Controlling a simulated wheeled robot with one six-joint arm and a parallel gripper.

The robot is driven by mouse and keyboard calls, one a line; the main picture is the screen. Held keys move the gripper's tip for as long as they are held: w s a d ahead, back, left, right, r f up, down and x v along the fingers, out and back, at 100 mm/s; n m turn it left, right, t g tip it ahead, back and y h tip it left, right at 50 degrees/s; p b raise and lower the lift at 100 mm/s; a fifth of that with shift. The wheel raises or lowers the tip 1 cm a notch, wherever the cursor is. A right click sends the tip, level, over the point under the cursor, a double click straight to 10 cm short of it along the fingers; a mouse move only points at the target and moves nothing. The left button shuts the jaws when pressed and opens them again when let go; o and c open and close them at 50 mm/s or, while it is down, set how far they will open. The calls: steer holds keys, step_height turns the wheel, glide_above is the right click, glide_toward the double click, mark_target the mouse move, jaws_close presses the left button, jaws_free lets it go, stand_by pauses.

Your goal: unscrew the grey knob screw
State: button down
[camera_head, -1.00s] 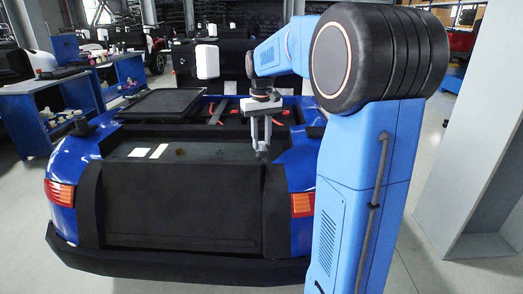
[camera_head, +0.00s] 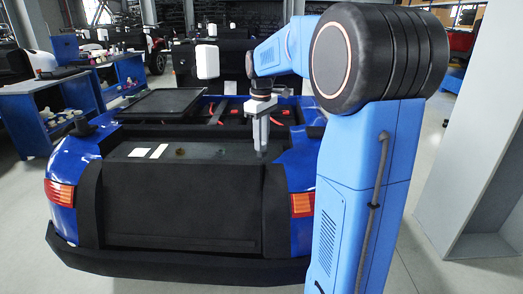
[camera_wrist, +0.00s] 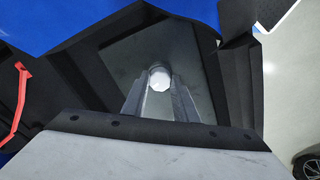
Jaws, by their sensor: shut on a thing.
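The grey knob screw (camera_wrist: 159,77) shows in the wrist view as a pale round top between my fingertips. My gripper (camera_wrist: 159,88) is shut on it, one finger on each side. In the head view my gripper (camera_head: 262,152) points straight down at the right end of the dark recessed panel (camera_head: 215,152) on the blue vehicle-like body. The knob is hidden behind the fingers there. Its thread and seat are not visible in either view.
The blue body (camera_head: 68,165) has a black front cover (camera_head: 180,205) and a raised black lid (camera_head: 160,103). Red parts (camera_head: 234,112) lie in the open bay behind. Two white labels (camera_head: 139,152) sit on the panel. A workbench (camera_head: 45,105) stands at the left.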

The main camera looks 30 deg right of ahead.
steer(key=shift+n, duration=0.5)
steer(key=n, duration=0.2)
steer(key=shift+n, duration=0.4)
steer(key=shift+r, duration=0.6)
steer(key=shift+r, duration=0.55)
steer(key=shift+r, duration=0.1)
stand_by(0.4)
step_height(320, 180, up, 6)
steer(key=shift+r, duration=0.2)
stand_by(0.7)
